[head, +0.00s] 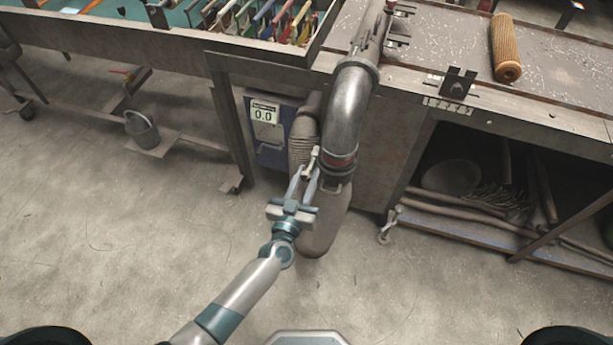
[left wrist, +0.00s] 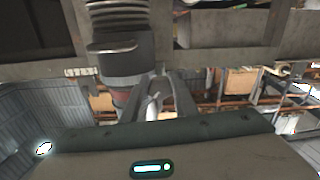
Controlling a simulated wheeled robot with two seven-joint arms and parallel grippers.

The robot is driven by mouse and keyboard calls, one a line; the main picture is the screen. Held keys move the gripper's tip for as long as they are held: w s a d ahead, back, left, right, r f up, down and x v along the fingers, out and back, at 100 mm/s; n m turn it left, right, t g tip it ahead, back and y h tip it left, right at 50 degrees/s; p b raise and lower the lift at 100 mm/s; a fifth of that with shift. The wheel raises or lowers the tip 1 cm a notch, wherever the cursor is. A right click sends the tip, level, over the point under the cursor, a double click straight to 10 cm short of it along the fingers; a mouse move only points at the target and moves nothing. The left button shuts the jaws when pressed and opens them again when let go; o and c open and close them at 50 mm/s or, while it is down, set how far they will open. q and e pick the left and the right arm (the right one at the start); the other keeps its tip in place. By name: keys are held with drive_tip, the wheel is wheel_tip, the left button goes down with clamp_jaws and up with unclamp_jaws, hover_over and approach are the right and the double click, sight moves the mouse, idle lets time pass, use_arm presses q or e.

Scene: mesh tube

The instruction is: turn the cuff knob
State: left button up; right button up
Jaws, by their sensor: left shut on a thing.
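The cuff (head: 338,162) is a dark band with a red stripe at the lower end of a bent grey metal pipe (head: 347,105). A small pale knob (head: 314,156) stands out on its left side. My left gripper (head: 311,172) reaches up from below and is shut on the knob. In the left wrist view the two fingers (left wrist: 157,97) close around the pale knob, beside the cuff's reddish band (left wrist: 121,97). The fingers hide part of the knob. A long grey-brown bag (head: 325,220) hangs below the cuff. My right gripper is not in view.
A ribbed hose (head: 301,140) and a blue box with a 0.0 display (head: 264,112) stand left of the cuff. A workbench (head: 470,60) carries a perforated orange-brown tube (head: 504,48). A bucket (head: 141,130) stands at left. The front floor is clear.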

use_arm(q)
drive_tip(key=n+b, duration=0.1)
drive_tip(key=n, duration=0.3)
drive_tip(key=shift+f+n, duration=0.1)
drive_tip(key=shift+n, duration=0.2)
drive_tip(key=n+b, duration=0.1)
drive_tip(key=n, duration=0.3)
drive_tip(key=shift+n, duration=0.3)
drive_tip(key=n+b, duration=0.1)
drive_tip(key=n, duration=0.3)
drive_tip(key=shift+n+b, duration=0.3)
drive_tip(key=shift+b, duration=0.1)
drive_tip(key=shift+n+b, duration=0.45)
drive_tip(key=shift+n, duration=1.45)
drive_tip(key=shift+r, duration=0.2)
drive_tip(key=o, duration=1)
drive_tip(key=shift+o, duration=0.2)
drive_tip(key=shift+s, duration=0.1)
